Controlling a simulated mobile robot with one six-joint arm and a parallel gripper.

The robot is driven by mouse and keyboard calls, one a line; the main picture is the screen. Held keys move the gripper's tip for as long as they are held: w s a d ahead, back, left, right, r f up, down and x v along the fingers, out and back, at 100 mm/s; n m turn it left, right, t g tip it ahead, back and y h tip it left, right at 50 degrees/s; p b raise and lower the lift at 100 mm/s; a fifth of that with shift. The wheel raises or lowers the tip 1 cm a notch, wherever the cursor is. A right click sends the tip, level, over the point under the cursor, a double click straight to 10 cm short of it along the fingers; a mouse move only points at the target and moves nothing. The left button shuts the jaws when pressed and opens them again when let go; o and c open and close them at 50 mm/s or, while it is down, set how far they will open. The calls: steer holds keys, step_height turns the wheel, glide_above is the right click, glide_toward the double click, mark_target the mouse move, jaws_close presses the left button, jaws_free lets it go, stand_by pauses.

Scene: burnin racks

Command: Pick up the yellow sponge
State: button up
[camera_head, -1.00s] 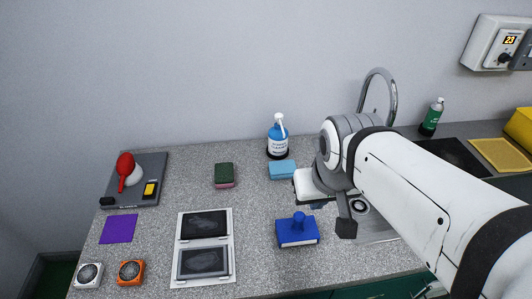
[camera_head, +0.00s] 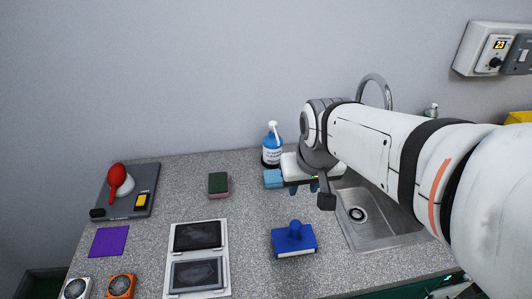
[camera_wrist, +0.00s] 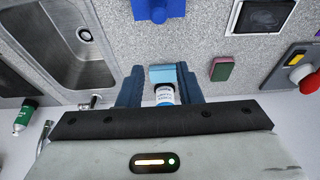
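I cannot make out a clear yellow sponge. A yellow object (camera_head: 518,117) shows only in part at the right edge of the head view, and I cannot tell what it is. A blue sponge (camera_head: 272,179) lies on the counter in front of the blue-labelled bottle (camera_head: 272,147); it also shows in the wrist view (camera_wrist: 162,74). A sponge with a green top and pink base (camera_head: 218,183) lies further left. My gripper (camera_head: 303,188) is over the counter just right of the blue sponge. In the wrist view its blue fingers (camera_wrist: 160,88) are apart, with nothing held.
A blue-handled block (camera_head: 294,238) stands in front of my gripper. The sink (camera_head: 372,232) and tap (camera_head: 378,88) are to the right, partly behind my arm. A green bottle (camera_wrist: 24,117) shows in the wrist view. Framed panels (camera_head: 198,236) lie left.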

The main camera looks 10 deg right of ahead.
mark_target(278, 176)
steer(key=o, duration=0.6)
steer(key=w+f+b, duration=0.4)
steer(key=w+f, duration=0.3)
steer(key=w, duration=0.6)
steer(key=o, duration=0.9)
steer(key=shift+t, duration=0.3)
steer(key=w+f+b, duration=0.1)
steer(key=w+f, duration=0.2)
steer(key=w+f+b, duration=0.1)
steer(key=w+f, duration=0.2)
steer(key=w, duration=0.1)
steer(key=w+f+b, duration=0.1)
steer(key=w+f, duration=0.2)
steer(key=w, duration=0.1)
steer(key=shift+d+b, duration=0.15)
steer(key=shift+b, duration=0.2)
steer(key=shift+c, duration=0.2)
steer(key=shift+p+x, duration=0.5)
steer(key=shift+x, duration=3.4)
